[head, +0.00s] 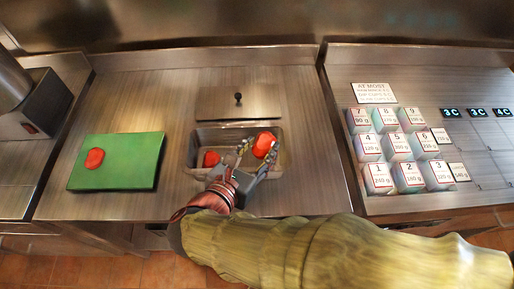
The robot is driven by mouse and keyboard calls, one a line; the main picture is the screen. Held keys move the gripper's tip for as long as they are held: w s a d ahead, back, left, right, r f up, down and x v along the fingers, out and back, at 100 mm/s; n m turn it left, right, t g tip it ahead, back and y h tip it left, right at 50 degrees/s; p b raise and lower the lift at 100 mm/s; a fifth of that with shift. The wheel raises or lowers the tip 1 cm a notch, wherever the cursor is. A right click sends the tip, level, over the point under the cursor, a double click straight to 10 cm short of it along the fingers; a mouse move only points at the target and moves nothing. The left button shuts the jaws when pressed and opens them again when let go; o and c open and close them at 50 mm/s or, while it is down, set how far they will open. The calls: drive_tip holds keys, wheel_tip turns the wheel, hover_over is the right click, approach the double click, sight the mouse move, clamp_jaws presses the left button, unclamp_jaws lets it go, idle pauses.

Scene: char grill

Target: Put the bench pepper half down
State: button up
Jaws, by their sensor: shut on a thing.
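My gripper (252,157) is shut on a red pepper half (264,144) over the right part of a metal pan (280,172) in the middle of the bench. I cannot tell whether the held half touches the pan. A second red pepper half (211,159) lies in the left part of the pan, left of my gripper. A third red pepper half (95,158) lies on the green board (129,172) at the left of the bench. My gripper and arm hide part of the pan's near side.
A metal lid with a dark knob (238,98) lies just behind the pan. On the right counter stand several numbered weight blocks (396,148) and a printed sign (373,92). The steel bench between the green board and the pan is clear.

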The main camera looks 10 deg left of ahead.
sight(261, 141)
drive_tip(key=w, duration=0.1)
drive_tip(key=w+f, duration=0.1)
drive_tip(key=w+f+b, duration=0.1)
drive_tip(key=w, duration=0.1)
drive_tip(key=shift+a, duration=0.15)
drive_tip(key=shift+w+a+f+b, duration=0.1)
drive_tip(key=shift+w+f+b, duration=0.65)
drive_tip(key=shift+f, duration=0.7)
drive_tip(key=shift+w+a+f+b, duration=0.15)
drive_tip(key=shift+w+f+b, duration=0.65)
drive_tip(key=shift+f, duration=0.6)
drive_tip(key=shift+w+a+f+b, duration=0.1)
drive_tip(key=shift+w+f+b, duration=0.65)
drive_tip(key=shift+f, duration=0.7)
drive_tip(key=shift+w, duration=0.1)
drive_tip(key=shift+f, duration=0.4)
drive_tip(key=o, duration=1.4)
drive_tip(key=shift+f, duration=0.15)
drive_tip(key=shift+c, duration=0.2)
drive_tip(key=shift+d, duration=0.1)
